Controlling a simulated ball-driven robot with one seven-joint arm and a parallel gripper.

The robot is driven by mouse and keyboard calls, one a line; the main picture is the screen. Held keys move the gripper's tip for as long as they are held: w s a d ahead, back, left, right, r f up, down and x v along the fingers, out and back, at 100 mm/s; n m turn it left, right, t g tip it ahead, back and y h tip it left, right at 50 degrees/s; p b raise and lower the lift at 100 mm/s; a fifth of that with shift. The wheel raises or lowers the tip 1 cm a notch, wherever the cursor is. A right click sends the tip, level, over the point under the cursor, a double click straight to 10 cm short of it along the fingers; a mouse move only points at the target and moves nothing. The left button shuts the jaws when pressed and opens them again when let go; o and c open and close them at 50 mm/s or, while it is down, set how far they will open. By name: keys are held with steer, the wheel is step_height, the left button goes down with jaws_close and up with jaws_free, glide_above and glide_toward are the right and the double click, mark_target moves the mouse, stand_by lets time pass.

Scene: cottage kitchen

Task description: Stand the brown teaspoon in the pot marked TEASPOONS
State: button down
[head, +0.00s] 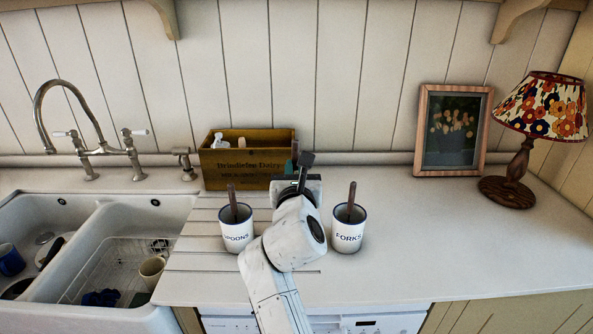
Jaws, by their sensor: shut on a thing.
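My gripper (302,172) is over the counter, beyond the two visible pots and in front of the wooden box. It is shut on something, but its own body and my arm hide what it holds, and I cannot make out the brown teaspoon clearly. A white pot with a dark rim (236,236) stands left of my arm; its label shows "POONS", and its start cannot be read. A brown handle stands in it. I see no other pot with a spoon label; my arm covers the counter between the pots.
A white pot marked FORKS (348,237) holds a brown handle, right of my arm. A wooden box (247,168) stands at the wall. A picture frame (452,131) and lamp (520,170) are at the right. The double sink (143,217) is left. The right counter is clear.

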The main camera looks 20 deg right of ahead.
step_height(320, 180, down, 12)
steer(key=b, duration=0.9)
stand_by(0.6)
steer(key=shift+f, duration=0.1)
steer(key=c, duration=1)
jaws_free()
steer(key=v, duration=1)
steer(key=shift+s, duration=0.4)
steer(key=shift+a, duration=0.1)
